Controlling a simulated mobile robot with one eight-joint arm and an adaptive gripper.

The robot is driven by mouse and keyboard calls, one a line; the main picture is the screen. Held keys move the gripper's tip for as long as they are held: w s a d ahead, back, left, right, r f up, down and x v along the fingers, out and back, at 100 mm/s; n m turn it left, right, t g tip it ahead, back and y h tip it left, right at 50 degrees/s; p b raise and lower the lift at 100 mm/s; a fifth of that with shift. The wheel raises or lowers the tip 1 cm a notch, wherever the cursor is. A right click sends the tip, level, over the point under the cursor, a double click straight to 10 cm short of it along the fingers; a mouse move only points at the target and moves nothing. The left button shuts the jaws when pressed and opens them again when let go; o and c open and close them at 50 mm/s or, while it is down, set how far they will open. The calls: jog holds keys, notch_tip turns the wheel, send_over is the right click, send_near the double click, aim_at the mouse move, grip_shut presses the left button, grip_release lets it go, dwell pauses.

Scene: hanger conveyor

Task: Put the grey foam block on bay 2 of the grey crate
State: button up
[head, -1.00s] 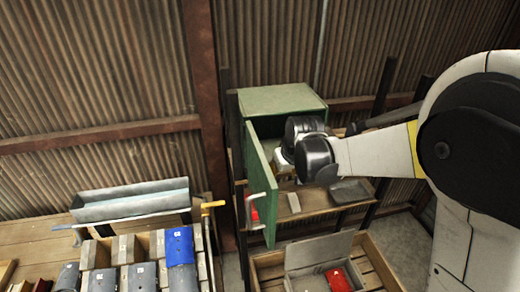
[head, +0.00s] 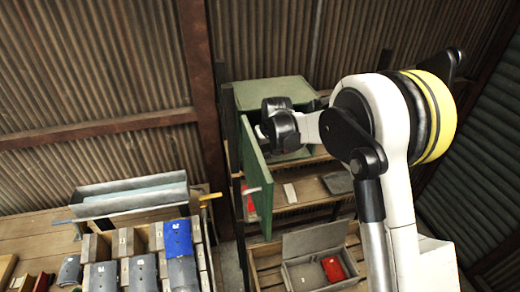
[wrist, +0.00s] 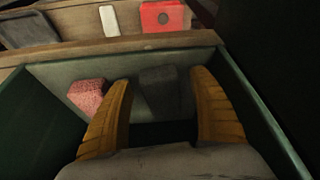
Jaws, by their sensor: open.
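The grey foam block (wrist: 160,92) looks dark grey and rests on the floor of the green cabinet (wrist: 265,115) in the wrist view. My gripper (wrist: 162,78) is open, with one orange finger on each side of the block and gaps showing beside it. In the head view the green cabinet (head: 275,93) has its door open, and my wrist hides the gripper and block. A grey crate (head: 300,278) with a raised lid sits at lower centre, holding a red thing; I cannot make out bay numbers on it.
A pink speckled block (wrist: 88,95) lies just left of my left finger. The open cabinet door (head: 256,185) stands close to my wrist. A wooden shelf (head: 310,190) lies below the cabinet. Numbered bins with a blue piece (head: 178,238) stand at lower left.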

jog(key=c, duration=0.8)
jog(key=shift+c, duration=0.6)
jog(key=shift+r, duration=0.15)
